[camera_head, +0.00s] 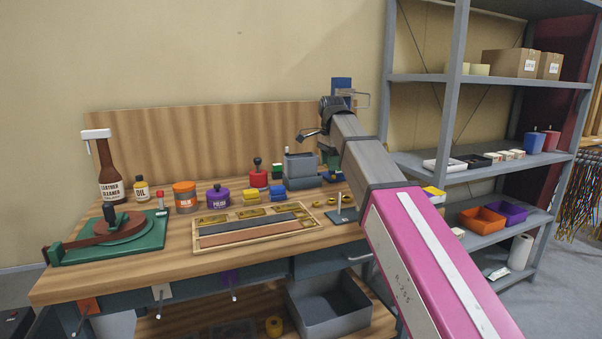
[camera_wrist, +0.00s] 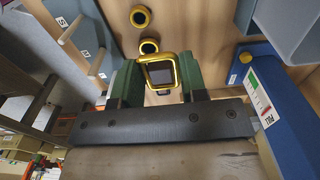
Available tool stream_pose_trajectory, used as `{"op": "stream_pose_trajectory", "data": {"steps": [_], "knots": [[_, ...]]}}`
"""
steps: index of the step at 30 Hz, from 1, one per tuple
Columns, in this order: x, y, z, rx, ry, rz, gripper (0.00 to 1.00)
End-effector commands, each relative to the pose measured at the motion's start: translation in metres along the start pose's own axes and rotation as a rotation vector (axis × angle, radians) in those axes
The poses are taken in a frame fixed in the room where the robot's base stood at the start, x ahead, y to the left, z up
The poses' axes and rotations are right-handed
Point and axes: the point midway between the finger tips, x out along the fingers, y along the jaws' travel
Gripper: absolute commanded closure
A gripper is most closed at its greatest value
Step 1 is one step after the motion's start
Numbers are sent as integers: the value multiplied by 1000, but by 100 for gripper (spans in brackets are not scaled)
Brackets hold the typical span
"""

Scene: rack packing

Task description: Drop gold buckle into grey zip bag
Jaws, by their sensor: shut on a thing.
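The gold buckle (camera_wrist: 162,56), a squarish frame with a dark opening, is between the two green fingers of my gripper (camera_wrist: 160,78) in the wrist view. The fingers are shut on its sides and hold it over a wooden surface. In the head view my arm reaches over the right end of the workbench, and the buckle cannot be made out there. I cannot pick out a grey zip bag for certain in either view.
The workbench (camera_head: 90,277) carries bottles, coloured jars, a wooden tray (camera_head: 205,243) and a grey box (camera_head: 300,166). A metal shelf (camera_head: 455,160) stands at right. In the wrist view, gold rings (camera_wrist: 148,47) lie ahead and a blue box (camera_wrist: 278,95) is close at right.

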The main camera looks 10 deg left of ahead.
Motion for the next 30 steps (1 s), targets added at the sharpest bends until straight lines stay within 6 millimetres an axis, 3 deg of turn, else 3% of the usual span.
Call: {"op": "stream_pose_trajectory", "data": {"steps": [9,13,24,30], "knots": [[0,-1,0,0,0,0,83],[-5,-12,1,-1,0,0,83],[-46,-99,17,-2,0,0,83],[-63,-133,27,-1,0,0,83]]}}
